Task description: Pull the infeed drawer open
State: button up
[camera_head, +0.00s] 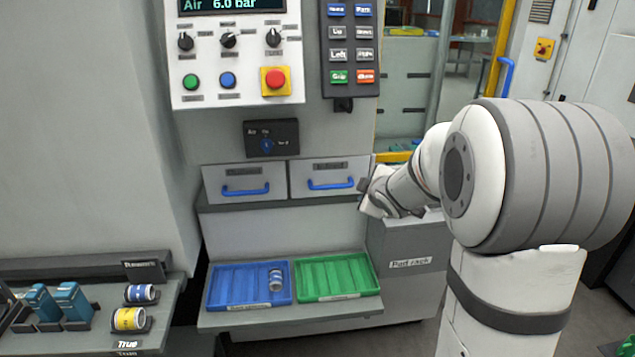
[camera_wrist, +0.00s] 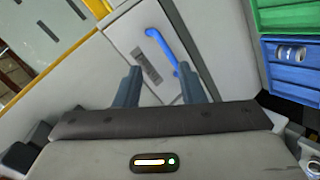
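Two shut grey drawers sit side by side under the control panel in the head view: a left drawer (camera_head: 244,181) and a right drawer (camera_head: 329,175). Each has a blue bar handle; their labels are too small to read, so I cannot tell which is the infeed drawer. My gripper (camera_head: 364,193) is at the right drawer's right edge. In the wrist view my gripper (camera_wrist: 160,72) is open, its two fingers apart. A blue handle (camera_wrist: 163,46) on a drawer front (camera_wrist: 130,38) shows beyond them, its lower end near the right fingertip. I cannot tell whether they touch.
Below the drawers, a blue tray (camera_head: 222,287) holding a can and an empty green tray (camera_head: 337,277) rest on a shelf. A side table (camera_head: 160,330) with cans and blue boxes is at the lower left.

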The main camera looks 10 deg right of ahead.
aim_at(335, 188)
jog(key=w+a+f+n+t+y, duration=0.1)
jog(key=w+f+n+y, duration=0.1)
jog(key=w, duration=0.3)
jog(key=w+a+f+n+y+b, duration=0.1)
jog(key=w+a+f+n+y, duration=0.1)
jog(key=w+f+n, duration=0.2)
jog(key=w+a+f+n+t+y, duration=0.1)
jog(key=w+a+f+n+y, duration=0.1)
jog(key=w, duration=0.5)
jog(key=shift+w+a+f+n+t, duration=0.3)
jog(key=shift+f+n, duration=0.15)
jog(key=shift+n, duration=0.15)
jog(key=shift+c, duration=0.4)
grip_shut()
